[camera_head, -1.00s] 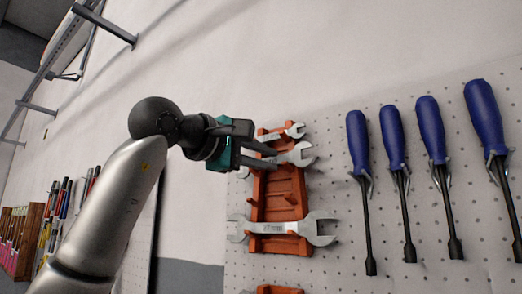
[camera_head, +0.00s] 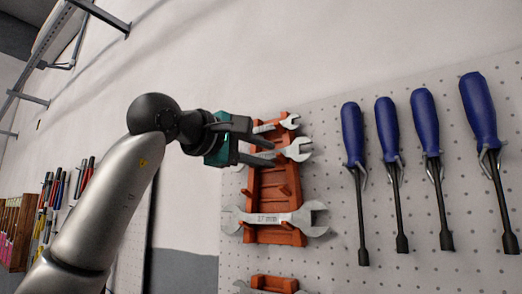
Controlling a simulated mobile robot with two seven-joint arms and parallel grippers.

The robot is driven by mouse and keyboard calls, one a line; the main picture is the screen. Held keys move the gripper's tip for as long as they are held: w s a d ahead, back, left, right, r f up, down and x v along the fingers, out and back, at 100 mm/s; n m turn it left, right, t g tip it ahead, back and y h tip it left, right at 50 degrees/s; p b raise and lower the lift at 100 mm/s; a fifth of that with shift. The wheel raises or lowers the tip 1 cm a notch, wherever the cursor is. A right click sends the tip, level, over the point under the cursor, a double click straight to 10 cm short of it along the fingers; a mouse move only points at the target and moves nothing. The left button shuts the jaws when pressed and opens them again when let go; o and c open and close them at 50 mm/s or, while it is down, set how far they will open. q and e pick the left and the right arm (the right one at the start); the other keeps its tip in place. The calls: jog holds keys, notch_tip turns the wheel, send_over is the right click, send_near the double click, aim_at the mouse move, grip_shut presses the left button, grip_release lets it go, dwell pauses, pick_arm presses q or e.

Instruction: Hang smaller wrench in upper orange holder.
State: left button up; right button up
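The upper orange holder (camera_head: 263,190) is fixed to the pegboard. A small wrench (camera_head: 289,122) lies across its top, and a somewhat larger one (camera_head: 299,150) lies just below; their left parts are largely hidden by my gripper. A big wrench (camera_head: 313,219) rests across the holder's lower pegs. My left gripper (camera_head: 272,152) is at the holder's upper left, in front of the upper two wrenches. Its two dark fingers are apart with a gap between them; I see nothing clamped there. My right gripper is out of view.
Several blue screwdrivers (camera_head: 425,123) hang on the pegboard (camera_head: 336,275) to the right. A lower orange holder (camera_head: 273,284) with a wrench is cut off at the bottom edge. More tools hang at far left. The wall above is bare.

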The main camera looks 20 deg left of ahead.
pick_arm(q)
jog(key=shift+o, duration=0.7)
jog(key=shift+w, duration=0.1)
jog(key=shift+o, duration=1.1)
jog(key=shift+r, duration=0.1)
jog(key=shift+s+a, duration=0.1)
jog(key=shift+s, duration=0.15)
jog(key=shift+s+a, duration=0.15)
jog(key=shift+s, duration=0.1)
jog(key=b+v, duration=0.4)
jog(key=v, duration=1)
jog(key=shift+s, duration=0.25)
jog(key=shift+a, duration=0.1)
